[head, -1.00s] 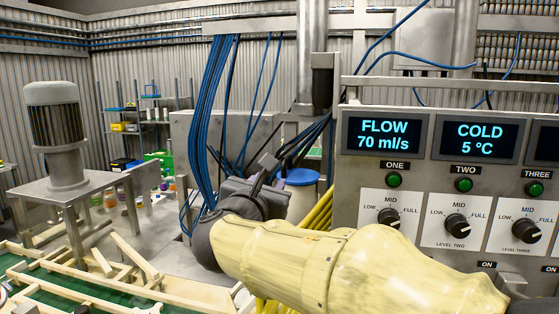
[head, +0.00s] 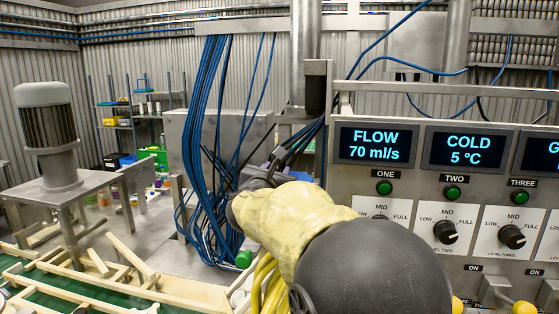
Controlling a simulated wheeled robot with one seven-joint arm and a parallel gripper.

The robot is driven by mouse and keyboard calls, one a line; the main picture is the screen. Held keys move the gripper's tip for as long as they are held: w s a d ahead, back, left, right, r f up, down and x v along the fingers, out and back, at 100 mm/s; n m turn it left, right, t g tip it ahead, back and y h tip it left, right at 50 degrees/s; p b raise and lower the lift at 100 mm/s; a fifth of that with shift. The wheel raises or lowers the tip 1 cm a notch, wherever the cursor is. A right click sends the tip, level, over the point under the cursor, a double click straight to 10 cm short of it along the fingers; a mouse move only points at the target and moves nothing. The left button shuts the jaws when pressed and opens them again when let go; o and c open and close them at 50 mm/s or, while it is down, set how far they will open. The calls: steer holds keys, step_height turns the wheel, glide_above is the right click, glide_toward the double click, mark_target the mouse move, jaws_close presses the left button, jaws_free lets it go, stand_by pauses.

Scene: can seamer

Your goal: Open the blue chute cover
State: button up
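The blue chute cover (head: 300,176) shows only as a small blue sliver behind my arm, left of the control panel. Most of it and the pale chute below are hidden, so I cannot tell whether it is shut or raised. My gripper (head: 287,152) is at the far end of my yellow and black arm, close to the cover in the picture. Its dark fingers are small and blend with cables behind them. Whether they touch the cover, or are open or shut, cannot be seen.
A control panel (head: 420,195) with displays, green buttons and knobs stands at the right. Blue cables (head: 205,130) hang left of my gripper. A motor on a metal stand (head: 60,185) and a green conveyor (head: 80,300) with pale rails are at the left.

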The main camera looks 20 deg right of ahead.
steer(key=p+x, duration=0.1)
steer(key=x, duration=0.4)
jaws_close()
